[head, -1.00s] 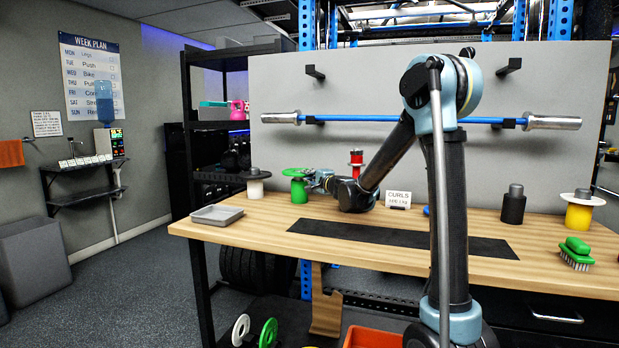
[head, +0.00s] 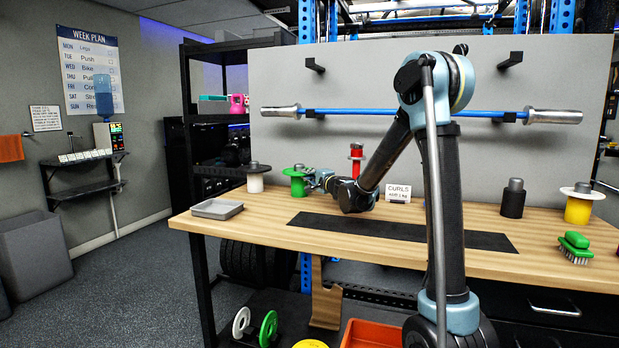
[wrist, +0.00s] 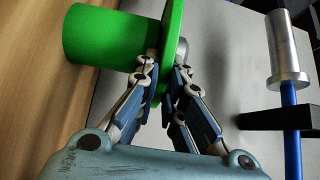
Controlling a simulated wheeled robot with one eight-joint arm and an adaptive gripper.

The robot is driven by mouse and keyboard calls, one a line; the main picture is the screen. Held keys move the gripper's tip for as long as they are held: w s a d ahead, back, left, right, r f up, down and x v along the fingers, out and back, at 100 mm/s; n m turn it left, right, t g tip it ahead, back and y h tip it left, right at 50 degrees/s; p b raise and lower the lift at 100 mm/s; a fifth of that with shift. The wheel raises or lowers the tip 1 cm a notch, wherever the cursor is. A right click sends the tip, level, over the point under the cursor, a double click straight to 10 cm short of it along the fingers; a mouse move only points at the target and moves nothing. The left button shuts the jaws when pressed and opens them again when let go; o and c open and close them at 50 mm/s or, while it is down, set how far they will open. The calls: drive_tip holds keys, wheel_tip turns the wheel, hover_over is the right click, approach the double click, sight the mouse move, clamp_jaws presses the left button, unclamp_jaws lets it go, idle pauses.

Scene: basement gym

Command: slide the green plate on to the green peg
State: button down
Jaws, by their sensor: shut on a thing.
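The green peg (head: 298,188) stands near the back left of the table, a thick green cylinder with a grey stud (head: 298,167). The green plate (head: 291,173) lies about level at the cylinder's top, with the stud showing above it. In the wrist view the plate (wrist: 172,24) is edge-on against or very close to the green cylinder (wrist: 95,38); the stud (wrist: 184,47) shows beyond it. My gripper (head: 311,182) reaches in from the right, shut on the plate's rim; its fingers (wrist: 166,66) lie on either side of the rim. The plate's hole is hidden.
A white peg (head: 254,183) with a plate stands just left; a red peg (head: 356,166) stands behind my forearm. A grey tray (head: 217,209) lies front left. A CURLS card (head: 397,193), black peg (head: 513,201), yellow peg (head: 578,210) and green brush (head: 575,247) are right. The dark mat (head: 400,232) is clear.

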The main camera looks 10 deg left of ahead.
idle(0.4)
drive_tip(key=c, duration=1.6)
unclamp_jaws()
drive_tip(key=shift+c, duration=0.2)
drive_tip(key=v, duration=1.2)
drive_tip(key=shift+f, duration=0.1)
